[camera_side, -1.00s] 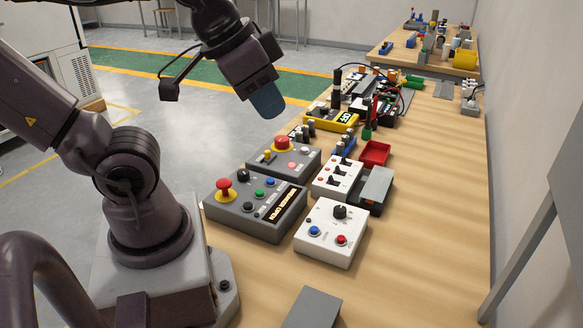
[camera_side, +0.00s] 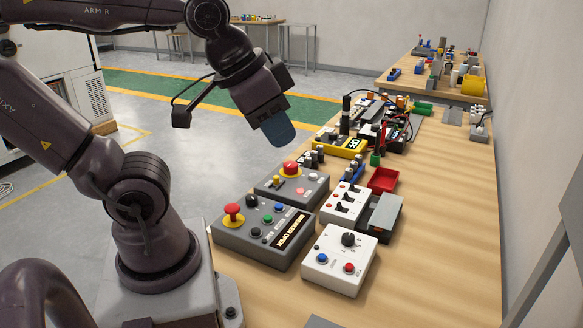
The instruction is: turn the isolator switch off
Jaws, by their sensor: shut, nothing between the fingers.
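Which control is the isolator switch I cannot tell, as the labels are too small to read. A white box (camera_side: 322,270) at the front has a black rotary knob (camera_side: 348,239) with a blue and a red button below it. A grey box (camera_side: 295,201) has a red mushroom button on a yellow ring (camera_side: 291,168) and a small yellow lever (camera_side: 277,183). My gripper (camera_side: 279,133) is shut and empty, its blue-grey tip pointing down above and behind these boxes, apart from them.
A larger grey panel (camera_side: 240,244) with a red mushroom button, a black knob and a lit display stands at the front left. A red tray (camera_side: 383,179), a grey block (camera_side: 384,216) and a yellow meter (camera_side: 343,148) stand close by. The table's right side is clear.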

